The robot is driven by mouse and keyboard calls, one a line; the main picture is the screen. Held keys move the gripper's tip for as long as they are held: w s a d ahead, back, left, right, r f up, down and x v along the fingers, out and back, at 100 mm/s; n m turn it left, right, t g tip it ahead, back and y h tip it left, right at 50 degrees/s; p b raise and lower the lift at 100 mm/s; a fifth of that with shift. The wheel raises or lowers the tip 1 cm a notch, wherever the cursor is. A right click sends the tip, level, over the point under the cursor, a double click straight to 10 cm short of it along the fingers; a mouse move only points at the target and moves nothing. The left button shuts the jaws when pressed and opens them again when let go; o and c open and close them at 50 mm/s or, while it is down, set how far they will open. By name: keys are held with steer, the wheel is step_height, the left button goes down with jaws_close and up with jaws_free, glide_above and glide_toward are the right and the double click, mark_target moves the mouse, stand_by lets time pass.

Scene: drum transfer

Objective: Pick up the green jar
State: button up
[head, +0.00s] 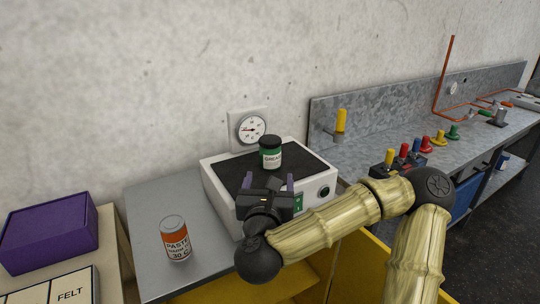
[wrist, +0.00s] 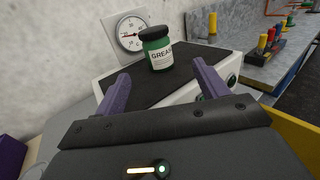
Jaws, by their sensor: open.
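The green jar (head: 270,153) has a black lid and a white label reading "GREASE". It stands upright on the black top of a white scale-like machine (head: 222,186). In the wrist view the jar (wrist: 156,50) is ahead of my gripper, between the lines of the two fingers and beyond their tips. My gripper (head: 269,181) is open, with its purple fingers (wrist: 160,82) apart and nothing between them. It is in front of the jar and not touching it.
An orange-labelled paste can (head: 175,238) stands on the grey table (head: 146,253) at left. A purple box (head: 48,232) and a FELT box (head: 60,290) are further left. A dial gauge (head: 251,128) is behind the jar. A bench with coloured valves (head: 375,142) is at right.

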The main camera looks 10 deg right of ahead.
mark_target(272, 153)
steer(key=p, duration=0.2)
steer(key=w+p, duration=0.1)
steer(key=p, duration=0.2)
steer(key=shift+w+d+r, duration=0.15)
steer(key=shift+w+r, duration=0.15)
steer(key=p, duration=0.3)
steer(key=shift+w+d, duration=0.15)
steer(key=shift+w, duration=0.2)
steer(key=w+p, duration=0.1)
steer(key=p, duration=0.1)
steer(key=shift+p, duration=0.4)
steer(key=p+x, duration=0.2)
steer(key=p, duration=0.5)
steer(key=shift+w+d+r, duration=0.1)
steer(key=shift+w+d, duration=0.15)
steer(key=shift+w, duration=0.1)
steer(key=shift+w+p, duration=0.1)
steer(key=shift+p, duration=0.5)
steer(key=p, duration=0.5)
steer(key=shift+w+d, duration=0.1)
steer(key=shift+w, duration=0.3)
steer(key=x, duration=0.3)
steer(key=f+x, duration=0.1)
steer(key=x, duration=0.1)
steer(key=shift+p, duration=0.3)
